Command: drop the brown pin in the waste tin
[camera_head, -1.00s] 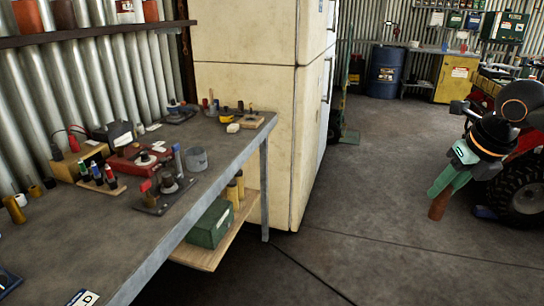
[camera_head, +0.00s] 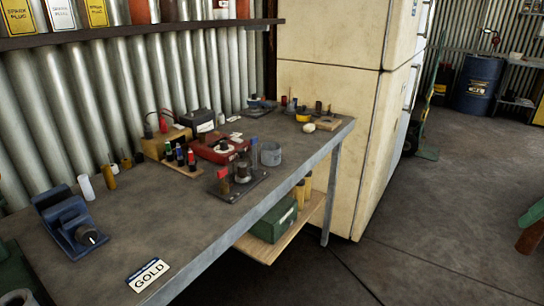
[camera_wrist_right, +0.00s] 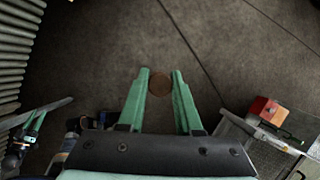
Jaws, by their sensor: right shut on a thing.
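The brown pin (camera_head: 529,240) shows at the right edge of the head view, below my right gripper (camera_head: 533,218), which is cut off by the frame. In the right wrist view, the brown round end of the pin (camera_wrist_right: 160,83) sits between the two green fingers (camera_wrist_right: 160,90), which are shut on it. The pin is held over the floor, well right of the bench. A grey open tin (camera_head: 270,155), apparently the waste tin, stands on the bench; its inside is hardly visible. What looks like my left gripper (camera_wrist_right: 34,122) shows small at the right wrist view's lower left; its jaws are unclear.
The bench (camera_head: 190,225) carries a dark plate with upright parts (camera_head: 240,185) beside the tin, a red box (camera_head: 218,149), a blue tool (camera_head: 70,220) and a GOLD sign (camera_head: 148,274). A cream fridge (camera_head: 325,95) stands behind the bench end. The floor (camera_head: 430,220) at right is clear.

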